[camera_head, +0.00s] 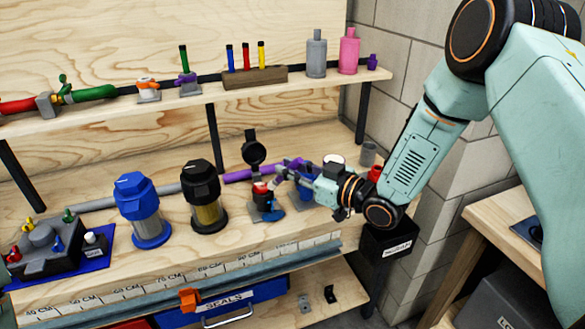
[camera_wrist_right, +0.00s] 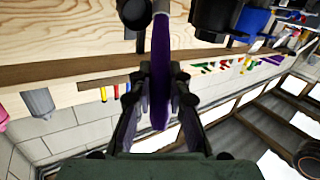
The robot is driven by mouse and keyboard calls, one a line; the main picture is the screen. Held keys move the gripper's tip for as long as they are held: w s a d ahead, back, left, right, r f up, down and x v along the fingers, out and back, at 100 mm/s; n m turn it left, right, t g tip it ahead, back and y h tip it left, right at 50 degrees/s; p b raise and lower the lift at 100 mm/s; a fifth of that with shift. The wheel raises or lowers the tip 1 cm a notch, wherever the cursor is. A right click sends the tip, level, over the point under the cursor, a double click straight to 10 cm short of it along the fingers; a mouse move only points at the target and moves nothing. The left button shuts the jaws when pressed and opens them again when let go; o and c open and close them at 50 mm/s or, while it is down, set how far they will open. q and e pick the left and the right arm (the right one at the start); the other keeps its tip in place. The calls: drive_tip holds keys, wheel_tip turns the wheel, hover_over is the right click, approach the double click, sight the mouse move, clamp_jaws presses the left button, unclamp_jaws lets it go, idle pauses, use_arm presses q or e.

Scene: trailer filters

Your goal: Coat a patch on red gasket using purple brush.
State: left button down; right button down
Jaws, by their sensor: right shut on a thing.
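My right gripper (camera_head: 283,177) reaches in from the right over the bench, its fingers shut on the purple brush (camera_head: 292,164). In the right wrist view the brush's purple handle (camera_wrist_right: 160,75) runs lengthwise between the fingers (camera_wrist_right: 158,85), with its pale end (camera_wrist_right: 161,8) at the top edge. My left gripper is not in view.
A blue-capped filter (camera_head: 139,205) and a black-capped filter (camera_head: 205,195) stand left of the gripper. A round black part on a post (camera_head: 253,152) rises behind it. A red thing (camera_head: 375,173) is to its right. The shelf (camera_head: 130,115) runs above. Bare bench lies between the filters.

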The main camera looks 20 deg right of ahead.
drive_tip(key=shift+w+a+f, duration=0.1)
drive_tip(key=shift+w+a, duration=0.1)
drive_tip(key=shift+w, duration=0.1)
drive_tip(key=shift+s+d, duration=0.1)
drive_tip(key=shift+s, duration=0.2)
drive_tip(key=shift+w+f+b, duration=0.25)
drive_tip(key=shift+f+b, duration=0.1)
drive_tip(key=shift+s+a, duration=0.1)
drive_tip(key=shift+a, duration=0.1)
drive_tip(key=shift+s+f, duration=0.1)
drive_tip(key=shift+f, duration=0.1)
drive_tip(key=shift+f+b, duration=0.2)
drive_tip(key=shift+b, duration=0.15)
drive_tip(key=shift+a+f, duration=0.1)
drive_tip(key=shift+f, duration=0.1)
